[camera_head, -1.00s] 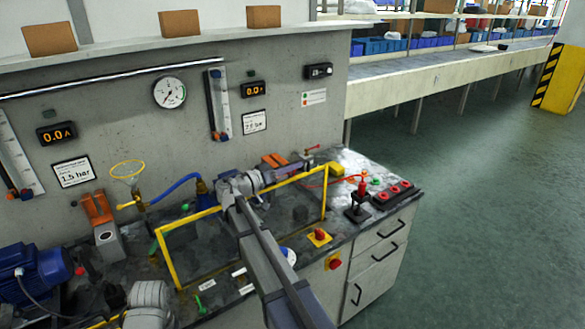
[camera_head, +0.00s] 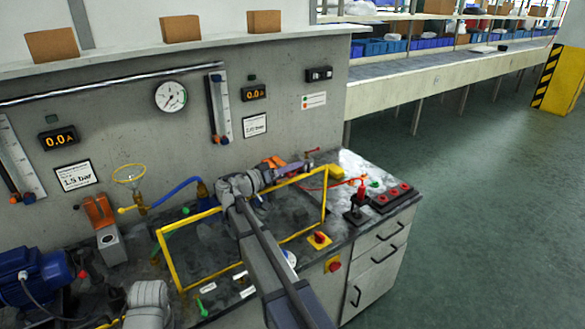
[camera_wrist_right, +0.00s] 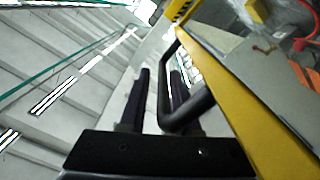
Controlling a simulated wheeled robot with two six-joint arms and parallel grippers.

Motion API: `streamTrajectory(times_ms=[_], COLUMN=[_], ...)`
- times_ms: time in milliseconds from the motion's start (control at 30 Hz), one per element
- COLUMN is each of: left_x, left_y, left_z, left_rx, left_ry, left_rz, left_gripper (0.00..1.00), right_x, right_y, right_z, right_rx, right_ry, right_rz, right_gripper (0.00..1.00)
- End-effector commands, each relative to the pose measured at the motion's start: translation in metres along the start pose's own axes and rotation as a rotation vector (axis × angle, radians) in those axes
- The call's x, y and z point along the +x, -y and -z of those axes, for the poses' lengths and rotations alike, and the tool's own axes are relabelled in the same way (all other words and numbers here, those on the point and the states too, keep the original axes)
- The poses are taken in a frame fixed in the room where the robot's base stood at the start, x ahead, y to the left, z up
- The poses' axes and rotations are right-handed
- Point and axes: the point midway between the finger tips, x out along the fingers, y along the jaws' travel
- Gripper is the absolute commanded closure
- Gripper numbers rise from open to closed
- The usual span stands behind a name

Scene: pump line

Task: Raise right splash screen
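The right splash screen is a clear pane in a yellow frame (camera_head: 166,262), standing over the bench in the head view. Its yellow top bar slants up to the right. In the right wrist view the yellow frame (camera_wrist_right: 238,75) runs along the right side, with a black tubular handle (camera_wrist_right: 203,98) on it. My right gripper (camera_wrist_right: 160,80) has its two dark fingers apart, with the handle's bar between them and a gap beside it. In the head view my right gripper (camera_head: 300,167) is by the top bar; its fingertips are hard to make out. My left gripper is not visible.
A red-handled device (camera_head: 358,205) and a panel of red buttons (camera_head: 391,195) are at the bench's right end. A blue motor (camera_head: 32,278) is at the left. Gauges hang on the wall behind. Open floor (camera_head: 480,210) lies to the right.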

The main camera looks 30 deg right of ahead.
Motion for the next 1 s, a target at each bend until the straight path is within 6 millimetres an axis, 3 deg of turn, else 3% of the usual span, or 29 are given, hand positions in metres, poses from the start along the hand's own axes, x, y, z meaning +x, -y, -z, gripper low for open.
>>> streamTrajectory(times_ms=[100, 367, 800, 1000], left_x=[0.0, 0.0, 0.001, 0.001], left_y=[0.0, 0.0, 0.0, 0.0], left_z=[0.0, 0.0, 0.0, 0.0], left_rx=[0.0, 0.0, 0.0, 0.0], left_ry=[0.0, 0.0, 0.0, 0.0], left_rz=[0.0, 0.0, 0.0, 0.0], left_gripper=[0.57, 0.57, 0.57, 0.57], right_x=[0.0, -0.002, -0.063, -0.077], right_y=[0.0, 0.0, 0.001, 0.0], right_z=[-0.001, -0.001, -0.001, -0.001], right_rx=[0.0, 0.0, 0.0, 0.0], right_ry=[0.002, 0.003, 0.002, 0.003], right_rz=[0.0, 0.001, 0.002, 0.0], right_gripper=[0.55, 0.55, 0.55, 0.55])
